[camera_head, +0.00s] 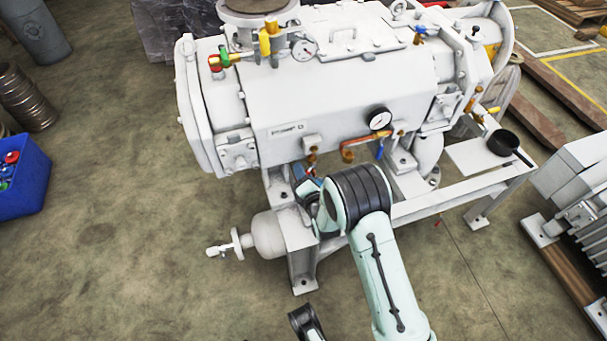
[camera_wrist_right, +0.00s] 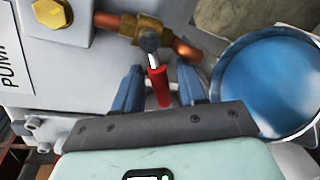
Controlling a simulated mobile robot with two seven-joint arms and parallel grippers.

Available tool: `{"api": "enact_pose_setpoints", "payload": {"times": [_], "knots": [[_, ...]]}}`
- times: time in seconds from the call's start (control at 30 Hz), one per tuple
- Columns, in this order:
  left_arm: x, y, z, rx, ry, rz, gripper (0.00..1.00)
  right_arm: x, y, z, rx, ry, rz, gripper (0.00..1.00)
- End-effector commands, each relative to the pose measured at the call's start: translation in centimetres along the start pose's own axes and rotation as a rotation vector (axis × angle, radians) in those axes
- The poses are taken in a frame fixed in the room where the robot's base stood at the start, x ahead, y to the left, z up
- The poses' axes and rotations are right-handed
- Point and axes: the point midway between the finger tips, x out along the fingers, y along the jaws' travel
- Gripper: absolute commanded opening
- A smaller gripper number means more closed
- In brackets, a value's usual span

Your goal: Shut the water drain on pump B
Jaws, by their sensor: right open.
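The white pump (camera_head: 340,90) fills the upper middle of the head view; its label letter is too small to read surely. In the right wrist view a valve with a red handle (camera_wrist_right: 158,88) hangs from a brass fitting (camera_wrist_right: 138,27) on a copper pipe. I cannot tell from any marking that it is the water drain. My right gripper (camera_wrist_right: 160,90) is open, its two blue fingers on either side of the red handle, with gaps visible. In the head view this gripper (camera_head: 308,180) is small and partly hidden by my arm, below the pump's front.
A round, rimmed blue thing (camera_wrist_right: 272,80) is close to the right finger. The pump's support frame (camera_head: 450,197) runs below. Floor at front left is clear.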

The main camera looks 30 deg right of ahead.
Motion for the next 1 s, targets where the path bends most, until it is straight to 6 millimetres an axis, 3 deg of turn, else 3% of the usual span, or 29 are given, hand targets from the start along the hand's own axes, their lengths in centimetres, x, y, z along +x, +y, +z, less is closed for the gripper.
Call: {"api": "enact_pose_setpoints", "payload": {"times": [0.03,0.13,0.17,0.57,1.0], "knots": [[0.0,0.0,0.0,0.0,0.0,0.0,0.0,0.0,0.0,0.0,0.0,0.0,0.0,0.38],[0.0,0.0,0.0,0.0,0.0,0.0,0.0,0.0,0.0,0.0,0.0,0.0,0.0,0.05],[0.0,0.0,0.0,0.0,0.0,0.0,0.0,0.0,0.0,0.0,0.0,0.0,0.0,0.0],[-0.3,0.3,-0.3,0.003,0.01,0.005,0.0,-0.1,0.2,0.0,0.051,0.01,0.005,0.0],[-1.1,1.3,-1.5,0.012,0.048,0.022,0.0,-0.3,1.4,0.3,0.339,0.067,0.031,0.0]]}}
